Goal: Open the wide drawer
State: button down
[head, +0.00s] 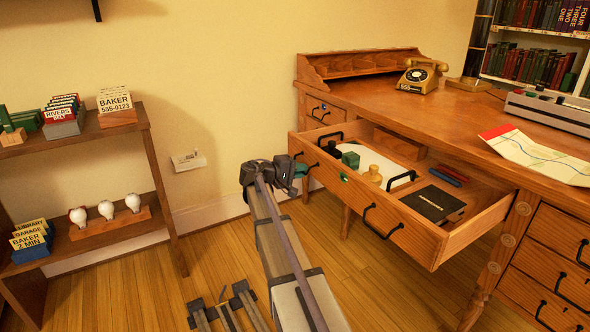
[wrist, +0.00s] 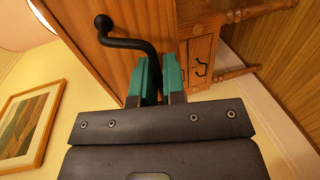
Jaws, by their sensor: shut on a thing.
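The wide drawer (head: 350,198) of the wooden desk (head: 450,130) stands pulled well out, and its contents show from above. Its front has two black bar handles: a right handle (head: 382,222) and a left handle (head: 304,160). My gripper (head: 301,169) is at the left end of the drawer front. In the wrist view its teal fingers (wrist: 158,82) are shut on the black handle (wrist: 130,42), one finger on each side of the bar. Part of the handle between the fingers is hidden.
A telephone (head: 421,76) and a map (head: 540,154) lie on the desk. A shelf (head: 150,175) stands at left. Floor (head: 390,285) before the drawer is clear.

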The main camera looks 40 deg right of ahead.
jog(key=shift+a, duration=0.1)
jog(key=c, duration=1.2)
grip_release()
jog(key=p+v, duration=0.2)
jog(key=v, duration=0.8)
jog(key=shift+a+r, duration=0.15)
jog(key=shift+a, duration=0.2)
